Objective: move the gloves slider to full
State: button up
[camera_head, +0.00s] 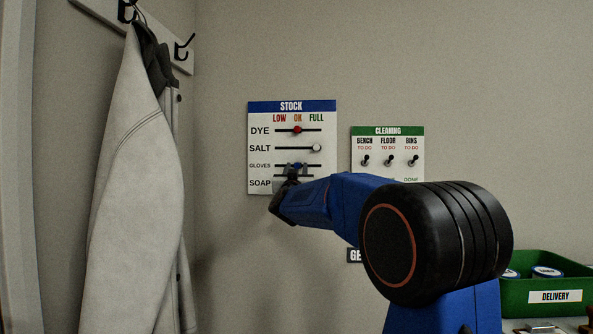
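The stock board (291,107) hangs on the wall with sliders labelled DYE, SALT, GLOVES and SOAP under LOW, OK and FULL. The gloves slider's blue knob (297,166) shows near the OK column. My gripper (294,170) is at the gloves row, with dark fingertips beside the knob. Whether the fingers touch or hold the knob is too small to tell. The dye slider's red knob (297,130) is at OK, and the salt slider's white knob (316,148) is at FULL. My gripper and arm hide most of the soap row.
A cleaning board (420,150) with several toggle switches hangs to the right, partly behind my arm. A white coat (135,190) hangs on hooks at the left. A green delivery bin (570,276) stands at the lower right. The wall above the boards is clear.

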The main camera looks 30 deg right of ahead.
grip_shut()
jog(key=shift+s+d, duration=0.7)
jog(key=shift+d, duration=0.3)
jog(key=shift+s+d, duration=0.65)
jog(key=shift+d, duration=0.35)
jog(key=shift+s+d, duration=0.7)
jog(key=shift+d, duration=0.3)
grip_release()
jog(key=shift+s+d, duration=0.1)
jog(key=v, duration=1.7)
jog(key=shift+s+f, duration=0.1)
